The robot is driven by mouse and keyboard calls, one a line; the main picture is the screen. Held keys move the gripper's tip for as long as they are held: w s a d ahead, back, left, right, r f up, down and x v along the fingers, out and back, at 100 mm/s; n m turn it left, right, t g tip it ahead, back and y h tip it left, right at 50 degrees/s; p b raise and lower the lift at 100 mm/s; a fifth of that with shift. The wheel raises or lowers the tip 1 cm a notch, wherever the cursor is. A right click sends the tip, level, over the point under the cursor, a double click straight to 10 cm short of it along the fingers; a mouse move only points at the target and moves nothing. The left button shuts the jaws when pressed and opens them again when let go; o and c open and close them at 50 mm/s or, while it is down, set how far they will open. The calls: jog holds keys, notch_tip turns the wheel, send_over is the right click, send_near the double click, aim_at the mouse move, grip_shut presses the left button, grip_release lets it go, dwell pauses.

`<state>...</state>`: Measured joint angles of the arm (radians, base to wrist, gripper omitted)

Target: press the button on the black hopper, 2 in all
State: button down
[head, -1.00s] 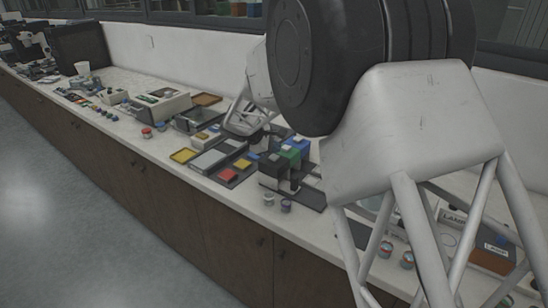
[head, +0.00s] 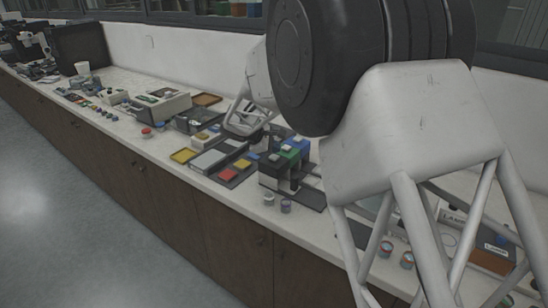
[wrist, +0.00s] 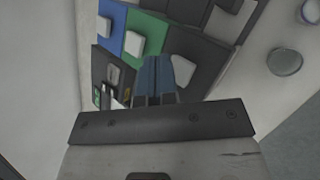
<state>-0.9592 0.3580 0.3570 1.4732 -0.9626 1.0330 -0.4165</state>
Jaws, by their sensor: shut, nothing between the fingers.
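The black hopper (wrist: 203,59) stands at the end of a row beside a green hopper (wrist: 146,36) and a blue hopper (wrist: 107,22) in the wrist view. Its pale square button (wrist: 183,69) shows just right of my fingertips. My gripper (wrist: 164,60) is shut and empty, its two bluish fingers side by side over the black hopper. I cannot tell whether they touch it or the button. In the head view the black hopper (head: 270,171) is at the near end of the row, and my gripper is not clear there.
Red and yellow pads lie on a dark tray (head: 231,174) left of the hoppers. Small round tins (head: 286,206) stand near the counter's front edge. A grey machine (head: 160,105) is further left. My arm covers much of the right side.

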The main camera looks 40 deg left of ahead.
aim_at(274, 157)
jog(key=shift+f, duration=0.9)
dwell(1.1)
jog(key=shift+r, duration=0.1)
dwell(0.3)
jog(key=shift+r, duration=0.8)
jog(key=shift+r, duration=0.1)
jog(key=shift+r, duration=2.45)
jog(key=shift+r, duration=0.1)
dwell(0.9)
notch_tip(274, 157, up, 4)
jog(key=shift+f, duration=0.2)
jog(key=shift+f, duration=0.15)
